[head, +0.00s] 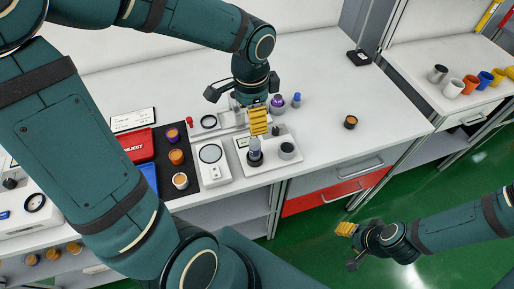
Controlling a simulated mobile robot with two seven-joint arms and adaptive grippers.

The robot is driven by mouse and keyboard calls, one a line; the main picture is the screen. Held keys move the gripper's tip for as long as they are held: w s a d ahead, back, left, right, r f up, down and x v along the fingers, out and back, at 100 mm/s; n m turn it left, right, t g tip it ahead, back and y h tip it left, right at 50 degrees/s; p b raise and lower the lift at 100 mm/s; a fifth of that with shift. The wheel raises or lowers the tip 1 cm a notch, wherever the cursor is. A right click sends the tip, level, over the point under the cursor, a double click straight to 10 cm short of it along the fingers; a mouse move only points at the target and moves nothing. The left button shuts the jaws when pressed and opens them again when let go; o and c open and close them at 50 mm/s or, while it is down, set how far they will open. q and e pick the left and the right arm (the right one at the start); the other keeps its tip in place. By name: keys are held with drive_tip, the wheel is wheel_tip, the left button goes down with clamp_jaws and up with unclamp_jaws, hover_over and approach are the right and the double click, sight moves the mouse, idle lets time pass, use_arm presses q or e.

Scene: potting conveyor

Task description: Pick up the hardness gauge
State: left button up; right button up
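A small upright blue-grey piece with a dark foot (255,158) stands on a white bench unit (270,168), just below my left gripper. It may be the hardness gauge, but I cannot tell for sure. My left gripper (258,121) points down with its yellow finger pads just above this piece and partly covers its top. Whether the pads touch it, and whether they are apart or closed, is unclear. My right gripper (347,230) is off to the right, in front of the bench and over the green floor, away from the bench items.
A white device with a round grey plate (211,154) stands left of the unit. A dark mat (168,144) holds several small pots, beside a red reject tray (134,146). Coloured cups (470,84) stand on another bench.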

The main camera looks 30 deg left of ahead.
sight(255, 148)
use_arm(q)
wheel_tip(255, 148, down, 8)
drive_tip(key=shift+f+b, duration=0.1)
drive_tip(key=shift+b, duration=0.95)
drive_tip(key=f, duration=0.1)
drive_tip(key=f+b, duration=0.1)
drive_tip(key=f, duration=0.1)
drive_tip(key=f+b, duration=0.1)
drive_tip(key=f, duration=0.1)
drive_tip(key=shift+w+d+f, duration=0.1)
drive_tip(key=shift+d, duration=0.15)
clamp_jaws()
